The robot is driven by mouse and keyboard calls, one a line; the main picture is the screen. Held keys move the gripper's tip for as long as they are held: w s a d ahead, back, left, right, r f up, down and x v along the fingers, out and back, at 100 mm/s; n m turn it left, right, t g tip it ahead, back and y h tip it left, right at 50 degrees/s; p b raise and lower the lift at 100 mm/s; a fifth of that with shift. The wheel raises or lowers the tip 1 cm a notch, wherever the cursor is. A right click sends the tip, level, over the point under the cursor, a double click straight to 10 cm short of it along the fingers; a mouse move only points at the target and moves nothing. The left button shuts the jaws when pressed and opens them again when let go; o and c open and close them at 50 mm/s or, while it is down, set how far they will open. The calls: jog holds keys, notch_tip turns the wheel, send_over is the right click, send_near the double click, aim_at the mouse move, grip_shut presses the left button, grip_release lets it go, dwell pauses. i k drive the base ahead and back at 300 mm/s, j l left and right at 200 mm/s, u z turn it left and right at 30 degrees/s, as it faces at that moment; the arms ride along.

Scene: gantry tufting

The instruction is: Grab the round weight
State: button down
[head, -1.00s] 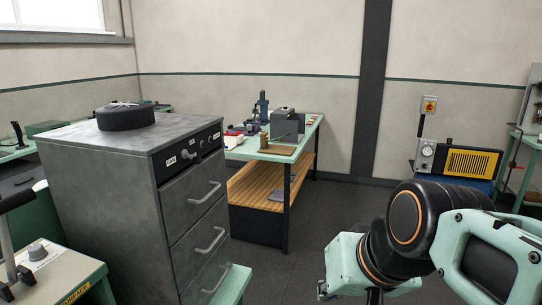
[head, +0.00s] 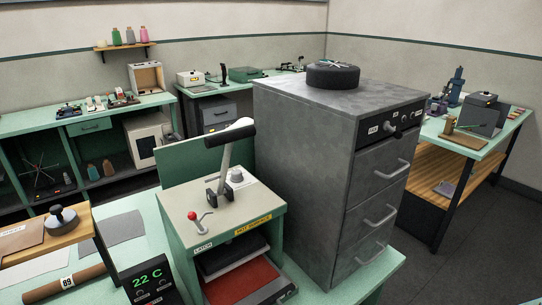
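A round grey disc with a black knob on top, which looks like the round weight (head: 62,222), sits at the lower left on a raised wooden board (head: 70,240) above the green bench. It stands upright and nothing touches it from above. My gripper and arm are not in view, so I cannot see whether the gripper is open or shut.
Right of the weight stand a press (head: 235,215) with a raised lever and a temperature display (head: 153,280). A tall grey drawer cabinet (head: 320,180) bears a dark round object (head: 333,76). A brown roll (head: 68,281) lies before the board.

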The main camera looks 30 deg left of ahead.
aim_at(61, 221)
jog(key=u, duration=2.8)
